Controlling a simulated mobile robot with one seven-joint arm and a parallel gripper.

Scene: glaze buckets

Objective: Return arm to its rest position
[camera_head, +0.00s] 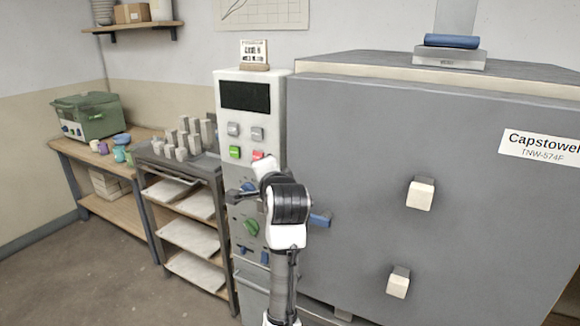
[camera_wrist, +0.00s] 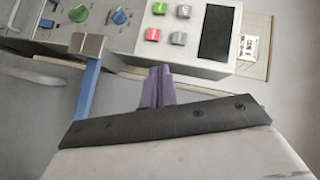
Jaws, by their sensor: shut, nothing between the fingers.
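My arm rises in front of the control cabinet (camera_head: 229,90) in the camera_head view, bent at a black and white joint. My gripper (camera_wrist: 160,70) shows in the wrist view as purple-grey fingers closed together with nothing between them. Its tips point at the cabinet front, near the green and red buttons; I cannot tell the exact gap. In the camera_head view the gripper is largely hidden behind my arm.
A large grey kiln (camera_head: 340,130) fills the right side, with a blue handle (camera_head: 320,220) close to my arm. A rack (camera_head: 151,200) with grey blocks stands left of the cabinet. A wooden bench (camera_head: 70,150) holds a green machine (camera_head: 88,116). Open floor (camera_head: 80,270) lies front left.

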